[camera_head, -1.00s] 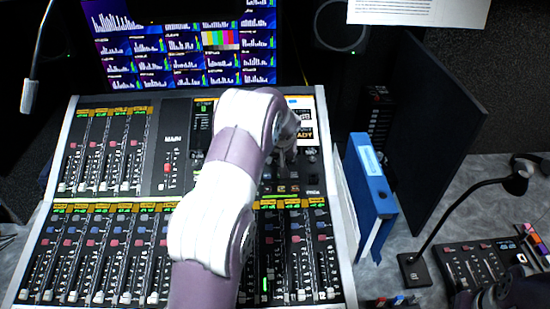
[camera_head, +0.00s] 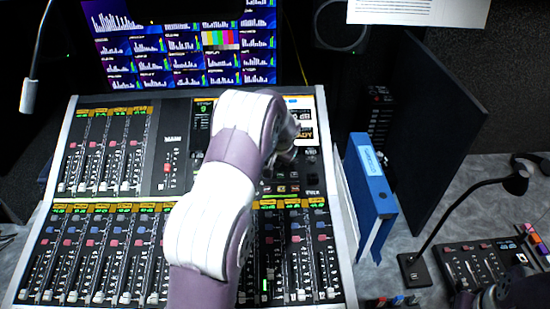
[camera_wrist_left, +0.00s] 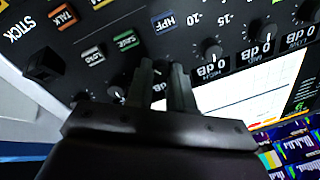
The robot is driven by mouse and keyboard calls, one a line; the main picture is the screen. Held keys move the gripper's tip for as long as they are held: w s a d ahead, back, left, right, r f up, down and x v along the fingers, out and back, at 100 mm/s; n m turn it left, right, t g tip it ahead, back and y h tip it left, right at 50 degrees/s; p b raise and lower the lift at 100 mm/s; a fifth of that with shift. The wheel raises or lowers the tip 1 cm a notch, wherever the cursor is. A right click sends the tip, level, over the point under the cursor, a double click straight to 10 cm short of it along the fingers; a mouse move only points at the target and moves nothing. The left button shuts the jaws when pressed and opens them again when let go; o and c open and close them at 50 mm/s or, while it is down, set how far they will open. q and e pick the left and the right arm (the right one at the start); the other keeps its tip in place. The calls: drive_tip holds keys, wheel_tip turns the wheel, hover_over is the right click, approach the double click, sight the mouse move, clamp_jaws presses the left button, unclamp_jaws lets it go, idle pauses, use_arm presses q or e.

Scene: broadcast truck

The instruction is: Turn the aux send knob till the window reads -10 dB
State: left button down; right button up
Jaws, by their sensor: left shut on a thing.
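My left gripper (camera_head: 285,160) is at the upper right of the mixing console (camera_head: 70,125), with my arm across the middle. In the left wrist view its two fingers (camera_wrist_left: 163,75) are shut near the HPF button (camera_wrist_left: 165,22), on what appears to be the aux send knob, hidden between them. A white display (camera_head: 308,135) beside the gripper is partly covered by my wrist; a "dB" figure and "READY" show, but the full figure cannot be read. In the left wrist view, several small windows (camera_wrist_left: 213,70) read 0 dB. A dark part of my right arm, perhaps the gripper (camera_head: 490,298), shows at the lower right.
Other small knobs (camera_wrist_left: 212,50) and buttons (camera_wrist_left: 125,40) sit close around the fingers. A blue binder (camera_head: 372,190) stands right of the console. Monitors (camera_head: 185,45) stand behind.

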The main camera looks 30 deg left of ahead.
use_arm(q)
drive_tip(key=c, duration=1)
unclamp_jaws()
drive_tip(key=b+v, duration=0.1)
drive_tip(key=v, duration=1.1)
drive_tip(key=shift+r, duration=0.35)
drive_tip(key=shift+s+d, duration=0.1)
drive_tip(key=shift+d, duration=0.05)
